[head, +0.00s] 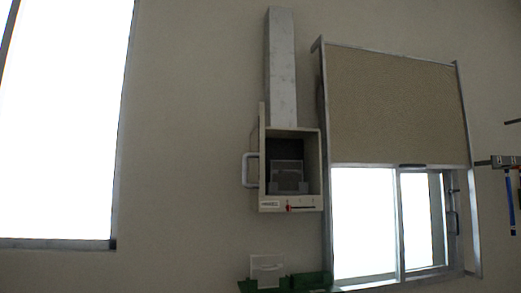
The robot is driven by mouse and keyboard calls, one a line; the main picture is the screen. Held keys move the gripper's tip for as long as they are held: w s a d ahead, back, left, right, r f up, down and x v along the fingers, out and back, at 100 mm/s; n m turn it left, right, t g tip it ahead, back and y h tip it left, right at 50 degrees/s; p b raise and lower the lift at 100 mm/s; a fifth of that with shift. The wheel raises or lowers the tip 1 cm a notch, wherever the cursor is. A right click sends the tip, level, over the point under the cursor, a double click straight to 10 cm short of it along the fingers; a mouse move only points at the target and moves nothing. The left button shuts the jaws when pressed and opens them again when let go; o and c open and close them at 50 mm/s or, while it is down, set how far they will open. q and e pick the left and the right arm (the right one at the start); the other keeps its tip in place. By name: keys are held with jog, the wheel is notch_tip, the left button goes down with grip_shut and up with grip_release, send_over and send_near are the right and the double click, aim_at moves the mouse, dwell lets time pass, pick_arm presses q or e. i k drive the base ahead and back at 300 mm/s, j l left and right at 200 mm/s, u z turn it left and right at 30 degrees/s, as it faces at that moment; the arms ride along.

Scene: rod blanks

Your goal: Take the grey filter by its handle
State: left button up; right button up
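A grey panel (289,184), which looks like the grey filter, stands inside an open-fronted box (310,203) on the wall. Its upper part is paler than its lower part. Its handle is too small to make out clearly. A paler, whitish panel (266,266) stands upright at a green holder (312,281) below the box. Neither of my grippers shows in the head view, so their state is hidden.
A grey duct (281,70) rises from the box. A pale handle (246,170) sticks out at the box's left side. To the right are a window (364,225) and a tan blind (395,105). Blue-and-red items hang from a bracket (500,162) at the right edge.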

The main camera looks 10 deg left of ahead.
aim_at(288, 174)
jog(key=j+z, duration=0.1)
jog(key=j, duration=1.45)
jog(key=l+u, duration=0.25)
jog(key=l, duration=0.75)
jog(key=l+u, duration=0.3)
jog(key=l, duration=0.65)
jog(key=i+l+u, duration=0.25)
jog(key=u, duration=0.15)
jog(key=i+l+u, duration=0.15)
jog(key=l+u, duration=0.25)
